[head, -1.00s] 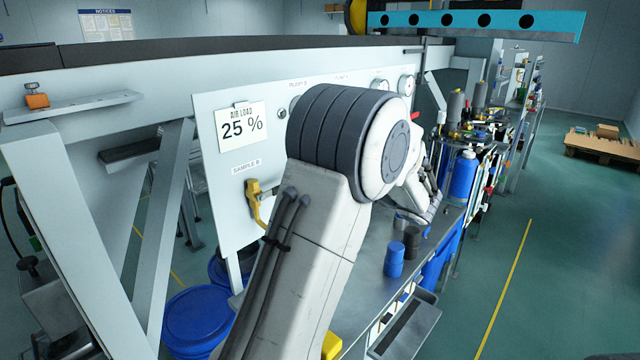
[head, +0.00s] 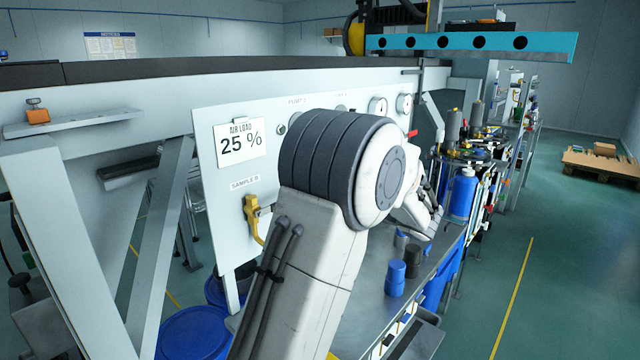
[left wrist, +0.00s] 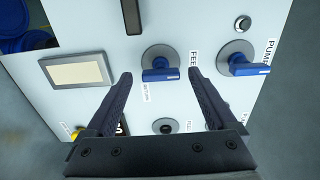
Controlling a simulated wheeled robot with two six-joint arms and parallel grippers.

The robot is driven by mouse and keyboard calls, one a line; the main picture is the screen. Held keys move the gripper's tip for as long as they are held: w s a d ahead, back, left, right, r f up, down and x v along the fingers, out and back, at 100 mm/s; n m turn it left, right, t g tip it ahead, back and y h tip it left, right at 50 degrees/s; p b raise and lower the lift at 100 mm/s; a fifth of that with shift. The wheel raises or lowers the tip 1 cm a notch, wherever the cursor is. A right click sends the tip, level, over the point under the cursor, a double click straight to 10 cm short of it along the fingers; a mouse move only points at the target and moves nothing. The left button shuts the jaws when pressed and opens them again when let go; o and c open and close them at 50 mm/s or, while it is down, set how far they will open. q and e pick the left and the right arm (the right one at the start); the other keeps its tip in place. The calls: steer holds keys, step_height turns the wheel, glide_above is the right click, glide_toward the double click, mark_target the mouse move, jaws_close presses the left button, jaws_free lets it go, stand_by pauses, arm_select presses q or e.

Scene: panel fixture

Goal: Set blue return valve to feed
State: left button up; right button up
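The blue valve handle (left wrist: 161,75) sits on a round grey base on a white panel (left wrist: 100,30) in the left wrist view. A FEED label (left wrist: 194,60) is to its right and a RETURN label (left wrist: 146,91) is below it at the left. The handle lies roughly sideways in the picture. My left gripper (left wrist: 160,72) is open, with one fingertip on each side of the handle. I cannot tell whether either finger touches it. In the head view my arm hides this valve. My right gripper is not in view.
A second blue handle (left wrist: 245,68) by a PUMP label is close on the right. A screen (left wrist: 76,72) is at the left and a small round fitting (left wrist: 166,126) is below. In the head view, a yellow handle (head: 253,218) is under the SAMPLE B label; blue containers (head: 396,278) stand on the bench.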

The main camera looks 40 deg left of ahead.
arm_select(q)
steer(key=d, duration=1)
steer(key=shift+s+d+b, duration=0.25)
steer(key=shift+s+b, duration=0.15)
steer(key=shift+a, duration=0.1)
steer(key=a, duration=1)
steer(key=shift+w+a+p, duration=0.15)
steer(key=shift+w+p, duration=0.25)
steer(key=shift+s, duration=0.1)
